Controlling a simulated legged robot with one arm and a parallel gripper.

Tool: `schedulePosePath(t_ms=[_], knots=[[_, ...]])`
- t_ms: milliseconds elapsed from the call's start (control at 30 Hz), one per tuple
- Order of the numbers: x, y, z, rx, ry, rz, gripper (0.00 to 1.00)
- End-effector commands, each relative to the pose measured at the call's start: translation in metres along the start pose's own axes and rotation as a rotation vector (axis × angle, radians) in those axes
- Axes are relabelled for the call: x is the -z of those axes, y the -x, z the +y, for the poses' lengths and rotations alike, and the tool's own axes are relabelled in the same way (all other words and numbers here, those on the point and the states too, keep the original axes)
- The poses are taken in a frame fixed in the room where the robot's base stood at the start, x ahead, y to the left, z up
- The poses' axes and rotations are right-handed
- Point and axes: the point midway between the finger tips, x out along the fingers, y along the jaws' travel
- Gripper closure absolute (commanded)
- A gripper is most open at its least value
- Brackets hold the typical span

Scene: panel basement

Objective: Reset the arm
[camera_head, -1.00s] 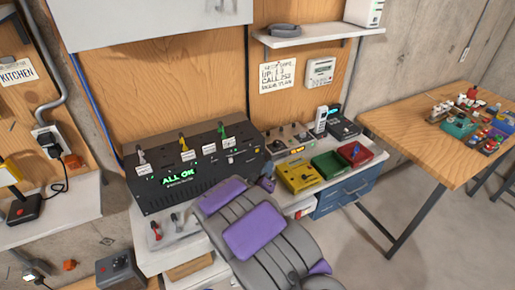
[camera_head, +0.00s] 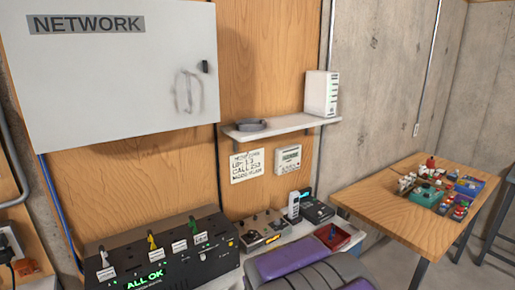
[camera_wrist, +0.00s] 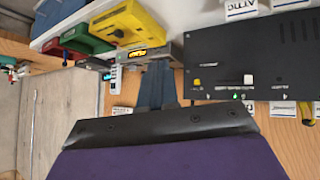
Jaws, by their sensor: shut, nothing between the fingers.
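My arm, grey with purple panels, shows at the bottom of the head view (camera_head: 310,262), in front of the shelf of small boxes. My gripper's dark fingers (camera_wrist: 157,80) show in the wrist view, which is upside down. They are together and hold nothing. They point toward the yellow box and the black panel, and I cannot tell how far off these are. In the head view the fingers are hidden or out of frame.
The black panel (camera_head: 160,262) reads "ALL OK" and carries several levers. A white network cabinet (camera_head: 110,70) hangs above. A wooden table (camera_head: 400,212) with small items stands right.

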Motion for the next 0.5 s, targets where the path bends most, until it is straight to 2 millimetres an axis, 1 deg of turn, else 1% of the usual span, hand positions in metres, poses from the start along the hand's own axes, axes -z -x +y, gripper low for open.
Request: schedulePosePath(t_ms=[33,167,200,267,467,500], knots=[[-0.007,0.017,0.004,0.028,-0.025,-0.04,1.0],[-0.036,0.059,0.009,0.098,-0.075,-0.172,1.0],[-0.047,0.072,0.01,0.116,-0.089,-0.217,1.0],[-0.063,0.095,0.013,0.138,-0.109,-0.279,1.0],[-0.123,0.173,0.024,0.177,-0.167,-0.504,1.0],[-0.137,0.189,0.027,0.177,-0.178,-0.554,1.0]])
